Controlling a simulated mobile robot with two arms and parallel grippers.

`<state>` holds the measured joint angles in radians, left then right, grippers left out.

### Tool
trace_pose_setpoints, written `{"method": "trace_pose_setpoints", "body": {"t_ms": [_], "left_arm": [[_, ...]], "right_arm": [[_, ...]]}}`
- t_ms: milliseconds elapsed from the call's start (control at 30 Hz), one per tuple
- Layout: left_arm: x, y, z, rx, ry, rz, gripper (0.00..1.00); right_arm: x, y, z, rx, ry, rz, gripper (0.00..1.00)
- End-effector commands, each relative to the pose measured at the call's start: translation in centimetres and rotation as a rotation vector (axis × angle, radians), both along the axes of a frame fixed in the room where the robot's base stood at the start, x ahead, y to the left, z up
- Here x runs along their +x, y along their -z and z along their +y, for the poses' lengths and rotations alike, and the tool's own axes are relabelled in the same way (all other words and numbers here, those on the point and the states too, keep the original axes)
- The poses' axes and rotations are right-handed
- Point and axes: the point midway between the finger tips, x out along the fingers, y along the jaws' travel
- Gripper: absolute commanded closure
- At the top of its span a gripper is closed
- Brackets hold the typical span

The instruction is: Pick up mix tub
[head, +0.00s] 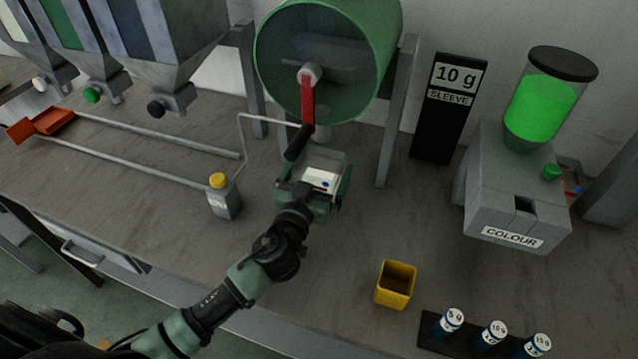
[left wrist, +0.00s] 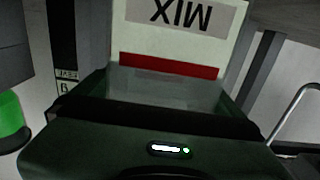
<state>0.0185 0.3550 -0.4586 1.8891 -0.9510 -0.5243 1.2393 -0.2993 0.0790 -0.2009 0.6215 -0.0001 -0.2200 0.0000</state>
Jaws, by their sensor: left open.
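The mix tub (head: 327,160) stands on the bench below the green drum and is partly hidden by my left gripper. In the left wrist view a pale panel of the tub (left wrist: 132,42) fills the top middle, with an upside-down MIX label and a red stripe. My left gripper (head: 314,177) is open at the near side of the tub, with one finger towards each side. In the left wrist view the gripper body covers the bottom; I cannot tell whether the fingers touch the tub. My right gripper is not in view.
The green drum (head: 335,60) with its red crank handle (head: 307,100) hangs just above. A yellow cup (head: 395,284) and the colour dispenser (head: 510,195) are to the right. Bare bench lies between.

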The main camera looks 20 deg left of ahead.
Motion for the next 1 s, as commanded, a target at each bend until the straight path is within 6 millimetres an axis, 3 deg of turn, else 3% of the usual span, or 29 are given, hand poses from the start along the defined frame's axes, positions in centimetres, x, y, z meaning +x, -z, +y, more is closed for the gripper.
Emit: {"method": "trace_pose_setpoints", "body": {"t_ms": [133,400,700,1000], "left_arm": [[1.7,-0.1,-0.1,0.001,0.0,0.0,0.0],[2.0,0.1,-0.1,0.0,0.0,0.001,0.0],[2.0,-0.1,-0.1,0.0,0.0,-0.002,0.83],[2.0,-0.4,-0.1,-0.001,0.0,-0.002,0.85]], "right_arm": [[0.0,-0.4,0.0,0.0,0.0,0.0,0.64],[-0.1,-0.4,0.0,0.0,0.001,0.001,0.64],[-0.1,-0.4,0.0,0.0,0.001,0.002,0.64],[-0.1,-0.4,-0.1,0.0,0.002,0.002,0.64]]}}
